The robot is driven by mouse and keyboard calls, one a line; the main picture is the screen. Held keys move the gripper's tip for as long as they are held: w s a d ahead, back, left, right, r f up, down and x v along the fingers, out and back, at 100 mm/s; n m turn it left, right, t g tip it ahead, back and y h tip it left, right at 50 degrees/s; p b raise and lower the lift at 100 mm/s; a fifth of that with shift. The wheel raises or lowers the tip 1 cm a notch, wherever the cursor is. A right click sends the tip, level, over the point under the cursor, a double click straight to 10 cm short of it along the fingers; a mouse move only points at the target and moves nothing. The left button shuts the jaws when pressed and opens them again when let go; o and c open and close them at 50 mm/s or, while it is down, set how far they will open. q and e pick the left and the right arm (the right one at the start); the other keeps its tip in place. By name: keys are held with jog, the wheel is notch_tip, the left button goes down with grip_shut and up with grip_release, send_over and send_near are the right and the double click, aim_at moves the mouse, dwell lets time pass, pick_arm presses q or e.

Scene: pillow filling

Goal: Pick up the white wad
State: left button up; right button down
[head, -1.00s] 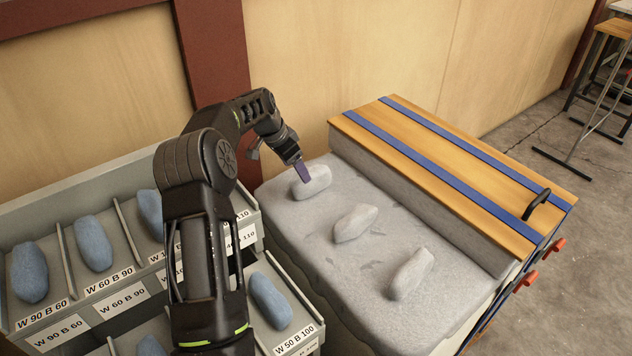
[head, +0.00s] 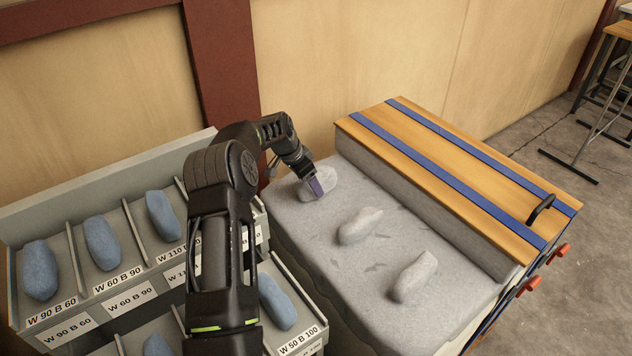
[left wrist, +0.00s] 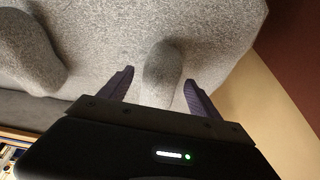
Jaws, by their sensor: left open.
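Three whitish-grey wads lie in a row on a grey padded surface (head: 330,256). The far wad (head: 328,178) is at my left gripper (head: 314,188). In the left wrist view, this wad (left wrist: 160,72) lies between the two purple fingers of the left gripper (left wrist: 160,84), which is open with a gap on each side. The middle wad (head: 360,226) and near wad (head: 414,277) lie apart from it. Another wad (left wrist: 28,50) shows at the left of the wrist view. My right gripper is not in view.
Grey bins (head: 70,232) with blue wads and labels stand at the left. A wooden top with blue strips (head: 455,165) rises beside the padded surface on the right. A wooden wall (head: 350,60) stands behind.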

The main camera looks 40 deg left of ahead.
pick_arm(q)
jog(key=shift+w+f, duration=0.25)
jog(key=shift+f, duration=0.3)
jog(key=shift+c, duration=0.3)
grip_shut()
dwell(0.5)
